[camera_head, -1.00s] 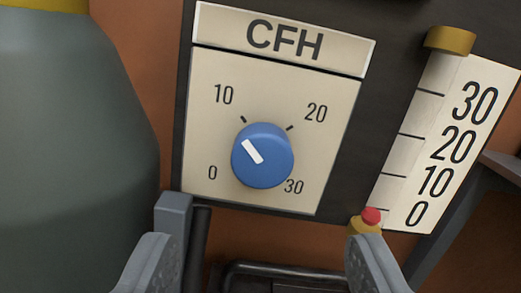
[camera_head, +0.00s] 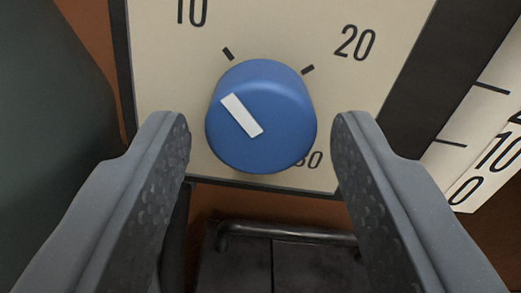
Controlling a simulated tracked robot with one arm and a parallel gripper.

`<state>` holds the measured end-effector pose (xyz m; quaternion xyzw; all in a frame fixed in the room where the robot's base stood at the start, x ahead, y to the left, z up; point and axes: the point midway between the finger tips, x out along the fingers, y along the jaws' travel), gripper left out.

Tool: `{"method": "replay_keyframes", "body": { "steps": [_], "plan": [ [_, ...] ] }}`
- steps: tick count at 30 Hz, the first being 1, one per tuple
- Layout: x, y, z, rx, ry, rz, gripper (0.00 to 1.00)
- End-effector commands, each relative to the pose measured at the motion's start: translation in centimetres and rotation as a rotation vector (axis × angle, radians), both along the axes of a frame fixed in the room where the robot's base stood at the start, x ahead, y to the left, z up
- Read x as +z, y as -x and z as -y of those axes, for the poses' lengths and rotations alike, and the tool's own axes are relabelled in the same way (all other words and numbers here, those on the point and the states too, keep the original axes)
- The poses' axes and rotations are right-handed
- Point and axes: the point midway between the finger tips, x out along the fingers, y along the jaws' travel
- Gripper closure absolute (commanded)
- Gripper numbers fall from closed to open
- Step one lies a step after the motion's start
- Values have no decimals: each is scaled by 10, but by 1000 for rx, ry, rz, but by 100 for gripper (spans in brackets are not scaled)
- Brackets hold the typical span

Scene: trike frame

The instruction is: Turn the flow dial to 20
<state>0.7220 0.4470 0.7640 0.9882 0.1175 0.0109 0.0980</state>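The blue flow dial (camera_head: 265,125) sits on a cream panel (camera_head: 290,30) with the marks 10, 20 and 30 in view. The 30 is partly hidden behind the dial and the 0 is out of sight. The dial's white pointer (camera_head: 241,115) points up and left, toward the tick near 10. My gripper (camera_head: 261,130) is open, with one finger on each side of the dial. Gaps show between the dial and both fingers, and nothing is held.
A flow gauge scale (camera_head: 480,150) stands at the right edge. A dark grey-green cylinder (camera_head: 45,130) fills the left edge. A black handle-like bar (camera_head: 285,233) lies below the panel.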

Motion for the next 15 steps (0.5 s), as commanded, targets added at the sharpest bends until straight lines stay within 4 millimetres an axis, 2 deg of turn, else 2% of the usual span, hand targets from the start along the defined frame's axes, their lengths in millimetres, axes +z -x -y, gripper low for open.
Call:
{"method": "replay_keyframes", "body": {
  "steps": [1, 3, 15],
  "plan": [
    [0, 0, 0, 0, 0, 0, 69],
    [0, 0, 0, 0, 0, 0, 89],
    [1, 1, -1, 2, -49, -12, 89]
  ]
}}
